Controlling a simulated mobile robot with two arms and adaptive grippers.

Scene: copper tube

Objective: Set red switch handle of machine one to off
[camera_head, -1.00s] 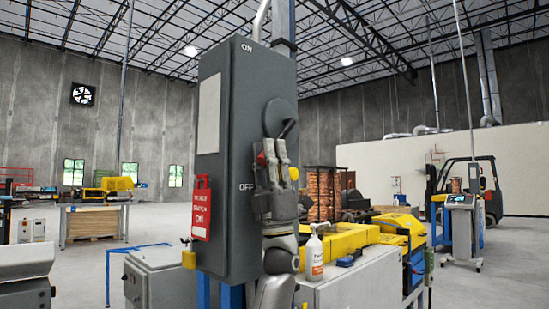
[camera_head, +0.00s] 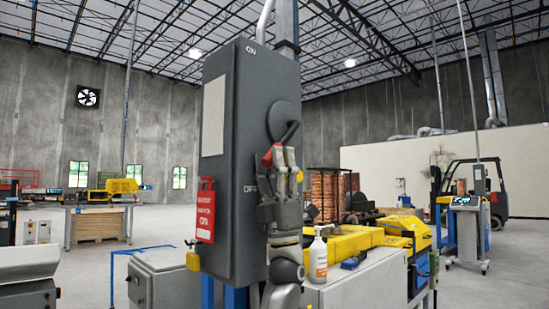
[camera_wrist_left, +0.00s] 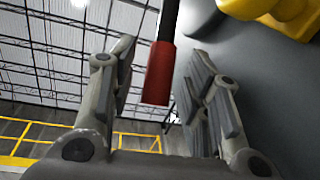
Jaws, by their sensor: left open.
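The dark grey switch box (camera_head: 238,240) of the machine stands upright, with "ON" at its top and a partly hidden "OFF" lower down. On its face is a round disc (camera_head: 277,110) with a black lever (camera_head: 291,132). The red handle tip (camera_head: 267,158) shows beside the fingers of my left gripper (camera_head: 283,152); part of the lever is hidden behind them. In the left wrist view the red handle (camera_wrist_left: 158,75) hangs between the spread fingers of my open left gripper (camera_wrist_left: 155,95), with gaps on both sides. My right gripper is not in view.
A red tag (camera_head: 205,215) and a yellow padlock (camera_head: 193,261) hang on the box's left side. A spray bottle (camera_head: 318,258) stands on the machine to the right. A yellow part (camera_wrist_left: 275,12) projects from the box near the handle.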

